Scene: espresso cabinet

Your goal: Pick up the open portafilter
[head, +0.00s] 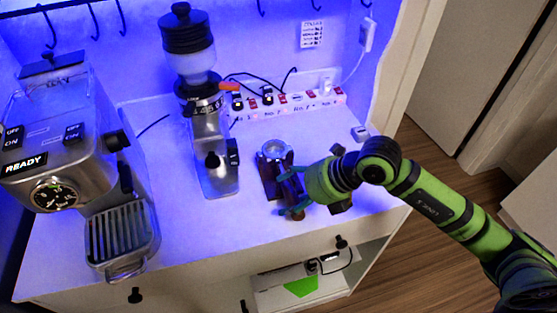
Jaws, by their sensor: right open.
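The open portafilter (273,150) is on the white counter in the head view, right of the grinder. Its round metal basket faces up, in or on a small dark reddish stand (266,182). A brownish part, probably its handle, shows near the counter's front. My right gripper (287,192) is green and comes in from the right. Its fingers are open and spread at the portafilter's handle side; the gripper hides part of the portafilter, and I cannot tell whether they touch it. My left gripper is not in view.
A silver espresso machine (58,135) with a drip tray (119,235) stands at left. A tall grinder (211,150) stands just left of the portafilter. A power strip (290,106) with cables lies behind. The counter's front edge and drawer knobs are below.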

